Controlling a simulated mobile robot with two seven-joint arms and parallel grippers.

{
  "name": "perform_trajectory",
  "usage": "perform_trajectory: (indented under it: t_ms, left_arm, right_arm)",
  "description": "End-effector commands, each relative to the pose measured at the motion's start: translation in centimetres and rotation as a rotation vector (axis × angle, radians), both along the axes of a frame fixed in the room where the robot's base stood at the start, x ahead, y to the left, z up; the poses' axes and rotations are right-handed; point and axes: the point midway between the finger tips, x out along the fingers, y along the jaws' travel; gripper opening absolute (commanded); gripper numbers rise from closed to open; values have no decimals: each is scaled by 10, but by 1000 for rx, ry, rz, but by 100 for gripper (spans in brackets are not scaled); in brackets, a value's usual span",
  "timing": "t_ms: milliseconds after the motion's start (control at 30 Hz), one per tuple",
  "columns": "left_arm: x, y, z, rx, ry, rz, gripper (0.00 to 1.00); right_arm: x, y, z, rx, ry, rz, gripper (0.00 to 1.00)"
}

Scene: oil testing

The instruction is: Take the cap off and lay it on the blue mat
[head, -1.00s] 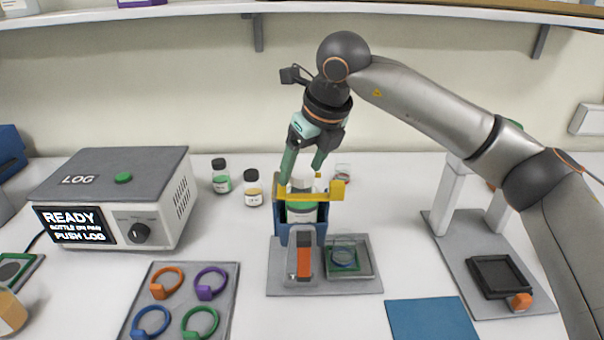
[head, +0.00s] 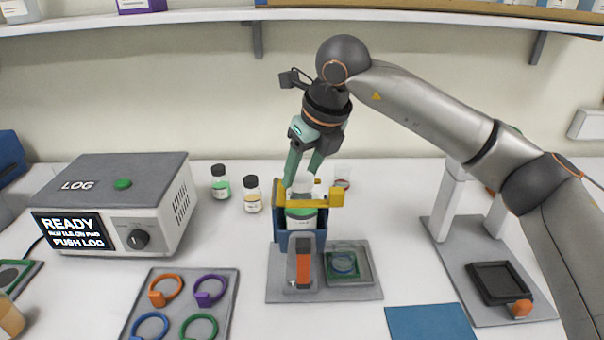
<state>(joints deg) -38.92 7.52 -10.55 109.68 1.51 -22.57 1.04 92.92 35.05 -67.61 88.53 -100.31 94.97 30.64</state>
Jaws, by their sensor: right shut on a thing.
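A bottle with a green band (head: 301,218) stands upright in a blue holder (head: 282,238) with a yellow clamp bar (head: 322,200) across its top. The bottle's white cap (head: 301,186) shows just above the bar. My right gripper (head: 301,182) comes down from above, its green fingers closed on the cap, which still sits at the bottle's top. The fingers partly hide the cap. The blue mat (head: 430,322) lies bare at the lower right. My left gripper is not in view.
An orange-handled lever (head: 303,262) and a small dish (head: 346,263) sit on the grey base before the holder. Two small bottles (head: 221,183) stand behind left. A tray of coloured rings (head: 180,290) lies front left, and a grey stand (head: 454,240) is at right.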

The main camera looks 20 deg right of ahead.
Motion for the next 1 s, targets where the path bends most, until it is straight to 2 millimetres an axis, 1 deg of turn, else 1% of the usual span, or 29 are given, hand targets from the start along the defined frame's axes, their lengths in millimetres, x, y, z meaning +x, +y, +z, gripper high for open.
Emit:
perform_trajectory:
  t_ms: [167,200,267,467,500,600,700,800,900,1000]
  left_arm:
    - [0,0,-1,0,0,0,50]
    - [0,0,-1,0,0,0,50]
    - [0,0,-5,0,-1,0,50]
    - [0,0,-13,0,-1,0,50]
    - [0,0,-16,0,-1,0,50]
    - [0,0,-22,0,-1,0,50]
    - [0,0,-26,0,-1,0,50]
    - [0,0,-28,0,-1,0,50]
    - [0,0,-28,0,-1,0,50]
    - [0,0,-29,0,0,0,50]
  right_arm:
    - [1,0,22,2,-5,0,3]
    - [0,1,30,2,-6,0,3]
    - [-9,2,38,2,-6,4,3]
    - [-47,9,84,1,-9,4,3]
    - [-57,10,90,-1,-8,5,3]
    - [-83,14,99,-2,-6,5,3]
    - [-104,18,109,-1,-6,3,3]
    - [-120,20,116,-1,-5,2,3]
    - [-130,22,122,-1,-3,1,3]
    - [-136,23,125,0,-2,0,3]
